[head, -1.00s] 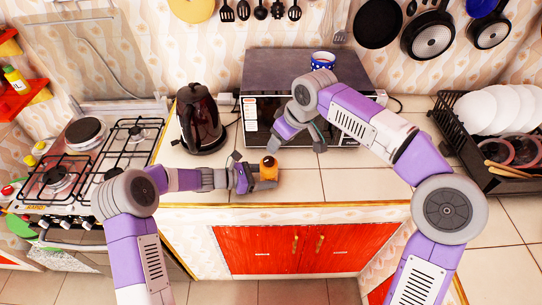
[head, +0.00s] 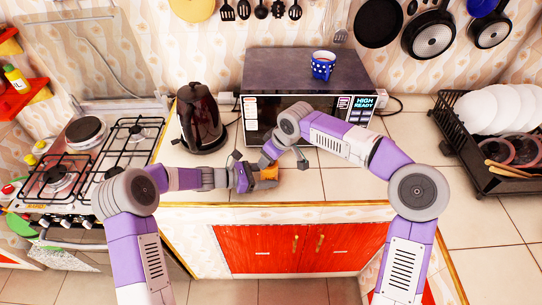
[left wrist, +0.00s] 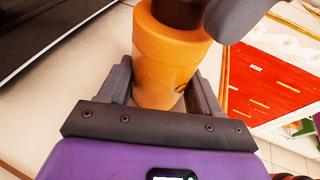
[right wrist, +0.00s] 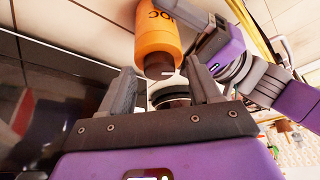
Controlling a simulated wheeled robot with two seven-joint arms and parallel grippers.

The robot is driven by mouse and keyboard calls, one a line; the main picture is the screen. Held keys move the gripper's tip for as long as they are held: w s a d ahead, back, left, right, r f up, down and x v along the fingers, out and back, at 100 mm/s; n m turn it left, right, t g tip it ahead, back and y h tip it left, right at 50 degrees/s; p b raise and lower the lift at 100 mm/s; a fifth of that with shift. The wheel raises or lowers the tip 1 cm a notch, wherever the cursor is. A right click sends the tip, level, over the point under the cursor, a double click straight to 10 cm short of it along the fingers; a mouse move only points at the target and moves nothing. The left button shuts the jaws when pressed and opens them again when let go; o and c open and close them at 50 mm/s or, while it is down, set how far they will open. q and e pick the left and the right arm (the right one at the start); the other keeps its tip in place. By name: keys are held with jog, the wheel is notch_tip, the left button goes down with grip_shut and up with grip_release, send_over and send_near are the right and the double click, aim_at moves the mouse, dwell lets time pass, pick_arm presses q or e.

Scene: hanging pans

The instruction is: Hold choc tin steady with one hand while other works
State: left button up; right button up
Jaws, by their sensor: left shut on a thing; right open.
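The choc tin (head: 268,173) is orange and stands on the tiled counter near its front edge. My left gripper (head: 265,179) is shut on its body from the left. In the left wrist view the tin (left wrist: 165,60) sits between the fingers, with its dark brown lid (left wrist: 180,12) at the top edge. My right gripper (head: 283,161) is open, above and to the right of the tin. In the right wrist view the brown lid (right wrist: 160,68) is just beyond the open fingers, apparently not gripped. In the head view my right gripper hides most of the lid.
A dark kettle (head: 200,120) stands behind left, beside the gas hob (head: 95,165). A microwave (head: 300,72) with a blue dotted mug (head: 323,65) on top is close behind my right gripper. A dish rack (head: 470,155) is at right. The counter right of the tin is clear.

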jog(key=shift+c, duration=0.4)
jog(key=c, duration=1)
jog(key=shift+n+g+y, duration=0.4)
jog(key=shift+n+g, duration=0.1)
jog(key=shift+n, duration=1)
jog(key=o, duration=1.1)
jog(key=shift+d+r, duration=0.1)
jog(key=v, duration=1.2)
